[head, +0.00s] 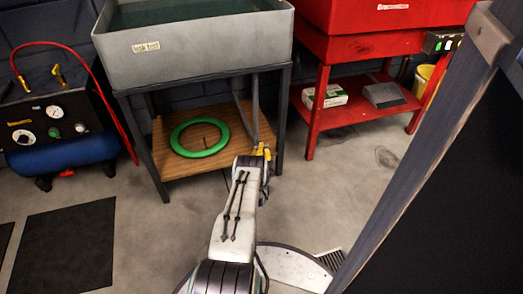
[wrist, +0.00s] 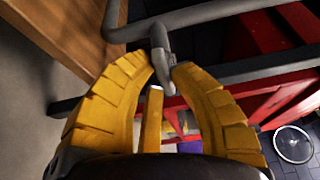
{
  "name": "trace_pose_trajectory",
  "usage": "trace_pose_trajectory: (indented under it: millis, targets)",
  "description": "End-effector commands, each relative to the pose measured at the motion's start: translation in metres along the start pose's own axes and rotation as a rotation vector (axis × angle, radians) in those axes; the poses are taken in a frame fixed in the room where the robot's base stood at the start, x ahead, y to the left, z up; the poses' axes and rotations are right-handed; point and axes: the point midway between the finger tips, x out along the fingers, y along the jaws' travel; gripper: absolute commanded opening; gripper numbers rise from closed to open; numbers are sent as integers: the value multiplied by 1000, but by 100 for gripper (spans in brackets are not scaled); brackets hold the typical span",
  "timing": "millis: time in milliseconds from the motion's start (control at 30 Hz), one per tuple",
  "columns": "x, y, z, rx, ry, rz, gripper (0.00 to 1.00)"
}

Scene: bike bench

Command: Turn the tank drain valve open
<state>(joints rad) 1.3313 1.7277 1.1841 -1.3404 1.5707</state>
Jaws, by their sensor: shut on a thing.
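The grey tank (head: 195,52), labelled "leak test", stands on a dark metal frame in the head view. Its grey drain pipe (head: 255,108) runs down at the right side of the frame, and the pipe also shows at the top of the wrist view (wrist: 195,17). My gripper (head: 263,152) is at the pipe's lower end. In the wrist view my gripper's (wrist: 163,70) yellow fingers close around the drain valve at the pipe end. The valve's yellow lever (wrist: 151,122) lies between the fingers, pointing back toward my palm. The exact finger contact is partly hidden.
A wooden shelf (head: 168,168) with a green ring (head: 200,138) is left of my gripper. A red stand (head: 345,118) is to the right. A blue compressor (head: 62,150) stands far left. A dark panel (head: 450,190) fills the right foreground. The floor between is clear.

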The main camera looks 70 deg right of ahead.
Motion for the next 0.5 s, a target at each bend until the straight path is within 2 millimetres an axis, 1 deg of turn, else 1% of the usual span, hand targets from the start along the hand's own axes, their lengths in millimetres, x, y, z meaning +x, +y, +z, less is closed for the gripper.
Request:
trace_pose_trajectory:
  millis: [33,100,300,500]
  targets:
    - [0,0,0,0,0,-1,5]
    - [0,0,0,0,0,-1,0]
    - [0,0,0,-2,0,-2,0]
    - [1,0,0,-94,2,-42,0]
